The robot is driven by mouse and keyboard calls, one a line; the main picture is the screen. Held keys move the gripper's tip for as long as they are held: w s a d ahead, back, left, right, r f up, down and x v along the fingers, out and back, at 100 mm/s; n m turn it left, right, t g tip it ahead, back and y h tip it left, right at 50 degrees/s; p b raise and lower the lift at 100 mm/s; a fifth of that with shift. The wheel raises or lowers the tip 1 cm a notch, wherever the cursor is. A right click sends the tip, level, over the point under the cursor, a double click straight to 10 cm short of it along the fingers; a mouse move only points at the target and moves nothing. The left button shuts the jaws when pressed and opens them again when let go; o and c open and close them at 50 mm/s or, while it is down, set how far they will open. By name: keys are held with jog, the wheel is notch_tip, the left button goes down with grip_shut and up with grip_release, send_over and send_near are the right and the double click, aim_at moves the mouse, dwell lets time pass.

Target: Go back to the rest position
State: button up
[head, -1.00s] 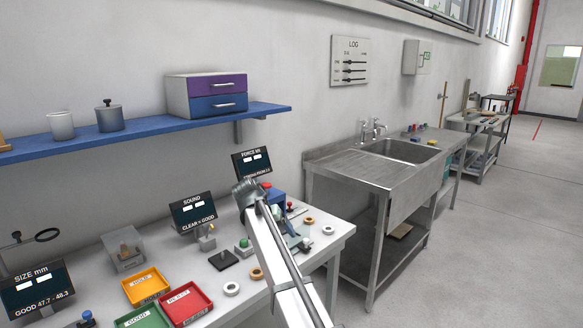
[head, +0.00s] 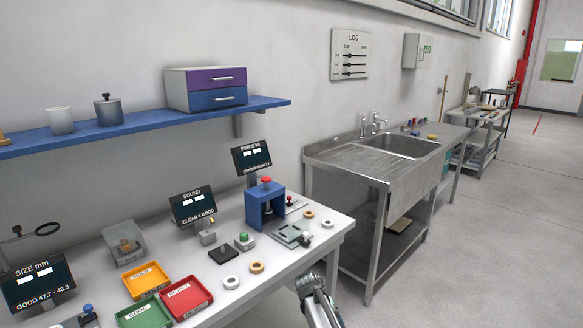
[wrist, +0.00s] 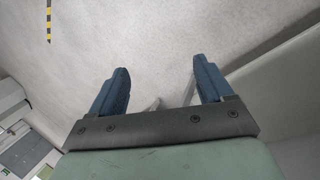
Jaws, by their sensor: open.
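My gripper shows in the wrist view (wrist: 160,90) with its two blue fingers wide apart and nothing between them. Pale floor lies beyond the fingers. In the head view my arm is low at the bottom, in front of the white workbench (head: 283,268) and clear of its front edge. The fingers cannot be made out there. On the bench stand a blue press with a red knob (head: 265,203), a red tray (head: 187,297), a yellow tray (head: 145,279) and a green tray (head: 145,315). Several rings lie loose, among them a white ring (head: 231,282) and a tan ring (head: 257,267).
A steel sink unit (head: 350,165) stands right of the bench. A blue shelf (head: 160,122) above holds a drawer box (head: 206,90) and two pots. Display screens stand along the bench's back. The floor (head: 480,250) at the right is open.

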jog(key=s+d+f+g+y, duration=0.1)
jog(key=s+d+f+g, duration=0.1)
jog(key=s+f, duration=0.7)
jog(key=s+d+f+g+y, duration=0.1)
jog(key=s+f, duration=0.5)
jog(key=s, duration=0.6)
jog(key=s+d+f+g+y, duration=0.1)
jog(key=s+d+f+g, duration=0.1)
jog(key=s+f, duration=0.7)
jog(key=s+f+m+g+y, duration=0.1)
jog(key=s, duration=1.4)
jog(key=shift+s+a+y, duration=0.15)
jog(key=shift+s+y, duration=0.15)
jog(key=shift+s, duration=0.1)
